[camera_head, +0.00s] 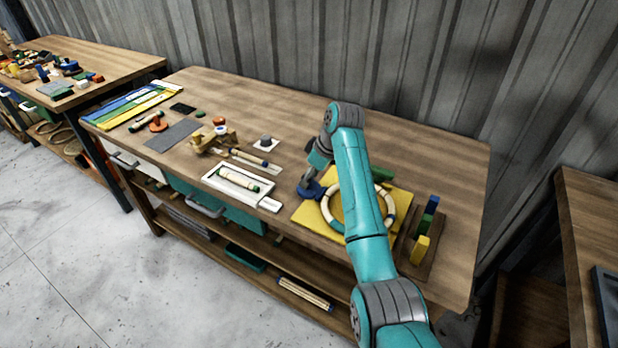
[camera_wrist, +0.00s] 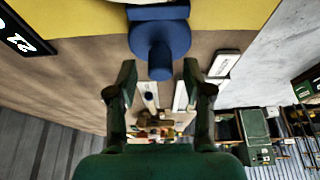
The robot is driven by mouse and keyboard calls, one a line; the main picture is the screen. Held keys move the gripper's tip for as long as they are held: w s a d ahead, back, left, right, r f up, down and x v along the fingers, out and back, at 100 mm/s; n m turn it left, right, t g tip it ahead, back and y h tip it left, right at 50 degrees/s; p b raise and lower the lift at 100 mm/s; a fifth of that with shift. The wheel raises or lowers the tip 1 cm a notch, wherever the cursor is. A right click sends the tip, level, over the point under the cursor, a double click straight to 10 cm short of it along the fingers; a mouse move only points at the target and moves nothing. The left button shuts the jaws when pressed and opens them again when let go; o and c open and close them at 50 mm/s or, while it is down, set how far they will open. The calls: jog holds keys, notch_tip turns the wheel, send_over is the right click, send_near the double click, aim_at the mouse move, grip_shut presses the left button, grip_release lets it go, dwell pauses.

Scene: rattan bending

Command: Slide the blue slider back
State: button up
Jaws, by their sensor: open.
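The blue slider (camera_head: 312,191) is at the left edge of the yellow board (camera_head: 308,222), partly hidden behind my gripper (camera_head: 309,179). In the wrist view, the blue slider (camera_wrist: 160,38) shows as a round plate with a post and knob pointing toward my gripper. My gripper (camera_wrist: 158,76) is open, with one finger on each side of the knob end. I see no finger clearly touching it. A cream ring with dark bands (camera_head: 391,208) lies on the yellow board, partly hidden by my arm.
A rack of green, blue and yellow blocks (camera_head: 422,247) stands right of the board. A white tray (camera_head: 212,181) with a cream rod lies to the left. A black label (camera_wrist: 22,36) is near the board. The table's right end is clear.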

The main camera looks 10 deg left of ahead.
jog(key=shift+w+a+f, duration=0.1)
jog(key=shift+a+f, duration=0.1)
jog(key=shift+f, duration=0.45)
grip_shut()
jog(key=shift+a, duration=0.1)
jog(key=shift+w+a+r, duration=0.1)
jog(key=shift+w+a, duration=0.15)
jog(key=shift+a, duration=0.4)
jog(key=shift+w+a, duration=0.2)
jog(key=shift+a, duration=0.4)
grip_release()
jog(key=shift+a, duration=0.15)
